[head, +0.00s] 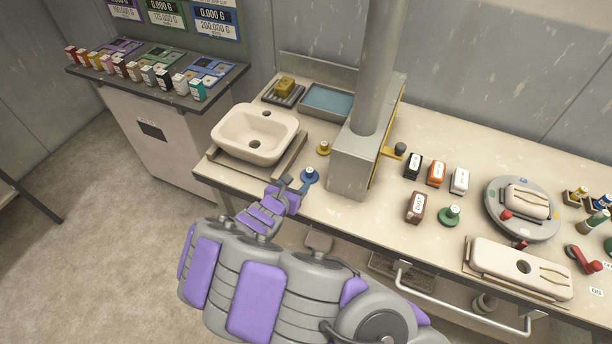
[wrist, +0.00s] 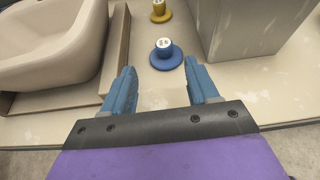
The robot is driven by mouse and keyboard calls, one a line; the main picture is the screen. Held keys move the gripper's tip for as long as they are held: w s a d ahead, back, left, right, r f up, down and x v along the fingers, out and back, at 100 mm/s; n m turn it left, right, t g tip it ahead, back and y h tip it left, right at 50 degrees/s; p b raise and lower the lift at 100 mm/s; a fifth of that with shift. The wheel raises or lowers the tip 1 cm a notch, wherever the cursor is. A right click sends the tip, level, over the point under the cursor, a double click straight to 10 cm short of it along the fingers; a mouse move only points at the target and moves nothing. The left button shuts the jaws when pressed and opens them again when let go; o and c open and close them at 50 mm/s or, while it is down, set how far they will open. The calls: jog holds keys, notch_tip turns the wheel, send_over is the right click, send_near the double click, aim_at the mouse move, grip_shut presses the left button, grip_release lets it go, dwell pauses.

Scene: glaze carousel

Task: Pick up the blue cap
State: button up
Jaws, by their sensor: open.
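The blue cap (head: 309,176) has a wide round base and a white-topped knob. It stands upright on the worktop between the sink and the grey metal box. In the wrist view the blue cap (wrist: 166,54) lies just beyond my gripper, between the lines of its two fingers. My gripper (head: 291,186) is at the front edge of the worktop, close to the cap in the head view. In the wrist view my gripper (wrist: 165,88) is open, with two blue fingers apart and nothing between them.
A yellow cap (head: 323,148) stands behind the blue one. The beige sink (head: 283,150) is to the left and the metal box with its pipe (head: 350,160) to the right. A green cap (head: 449,216) and small bottles stand further right.

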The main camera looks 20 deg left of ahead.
aim_at(312, 169)
jog(key=w, duration=0.1)
jog(key=w+d+f, duration=0.1)
jog(key=w, duration=0.1)
jog(key=w+d+b, duration=0.1)
jog(key=w, duration=0.1)
jog(key=shift+d+f, duration=0.15)
jog(key=shift+f, duration=0.25)
jog(key=shift+w+a+f, duration=0.3)
jog(key=shift+w+a, duration=0.1)
jog(key=shift+w, duration=0.1)
jog(key=shift+w+a+f, duration=0.25)
jog(key=shift+w+a, duration=0.1)
jog(key=shift+w, duration=0.15)
jog(key=shift+w+a+f+b, duration=0.15)
jog(key=shift+a+f+b, duration=0.05)
jog(key=shift+a+b, duration=0.1)
jog(key=w, duration=0.1)
jog(key=w+d+f+b, duration=0.1)
jog(key=w, duration=0.1)
jog(key=w+d+f, duration=0.1)
jog(key=shift+w+b, duration=0.15)
jog(key=shift+b, duration=0.15)
jog(key=shift+a, duration=0.4)
jog(key=shift+a+f, duration=0.1)
jog(key=shift+a, duration=0.2)
jog(key=shift+c, duration=1.4)
jog(key=shift+d, duration=0.5)
jog(key=c, duration=0.6)
jog(key=shift+c, duration=0.7)
jog(key=shift+a, duration=0.1)
